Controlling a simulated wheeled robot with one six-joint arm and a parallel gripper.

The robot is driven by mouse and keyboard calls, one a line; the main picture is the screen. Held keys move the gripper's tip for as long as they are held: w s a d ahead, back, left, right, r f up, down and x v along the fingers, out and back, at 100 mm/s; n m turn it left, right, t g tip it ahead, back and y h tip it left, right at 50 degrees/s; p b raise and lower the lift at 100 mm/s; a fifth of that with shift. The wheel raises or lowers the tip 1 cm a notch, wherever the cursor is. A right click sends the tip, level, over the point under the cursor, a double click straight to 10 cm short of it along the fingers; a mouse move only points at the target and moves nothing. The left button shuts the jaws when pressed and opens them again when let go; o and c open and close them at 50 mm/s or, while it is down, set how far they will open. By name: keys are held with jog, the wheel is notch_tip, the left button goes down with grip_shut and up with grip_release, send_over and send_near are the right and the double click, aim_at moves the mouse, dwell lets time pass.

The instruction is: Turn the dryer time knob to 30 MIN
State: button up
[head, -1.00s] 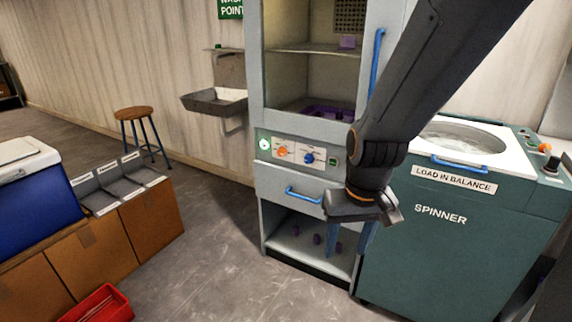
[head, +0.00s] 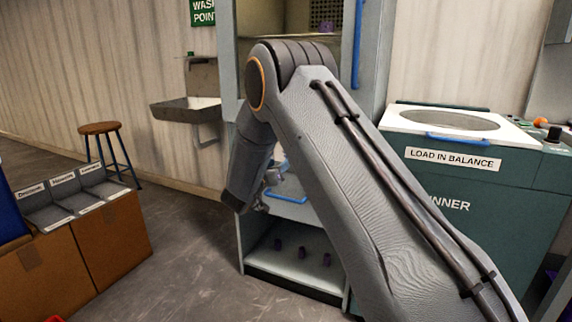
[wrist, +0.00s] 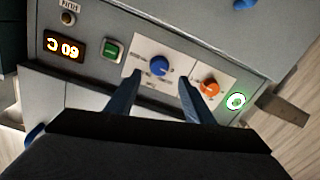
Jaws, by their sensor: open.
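The dryer (head: 229,70) stands in the middle of the head view, with its control panel hidden behind my arm. In the wrist view the panel (wrist: 182,52) appears upside down. It carries a blue knob (wrist: 158,65) and an orange knob (wrist: 209,86), each on a white plate with small markings I cannot read. I cannot tell which is the time knob or where either points. My gripper (wrist: 156,96) is open and empty. Its two blue fingers point at the panel, spread to either side of the blue knob's line, and appear short of it.
A blue drawer handle (head: 287,197) sits below the panel. The spinner (head: 460,178) stands close on the right. Open floor (head: 185,255) lies left.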

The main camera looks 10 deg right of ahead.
jog(key=b+x, duration=0.1)
jog(key=x, duration=0.6)
jog(key=shift+w+d, duration=0.2)
jog(key=shift+w, duration=0.05)
jog(key=shift+c, duration=0.2)
jog(key=c, duration=1)
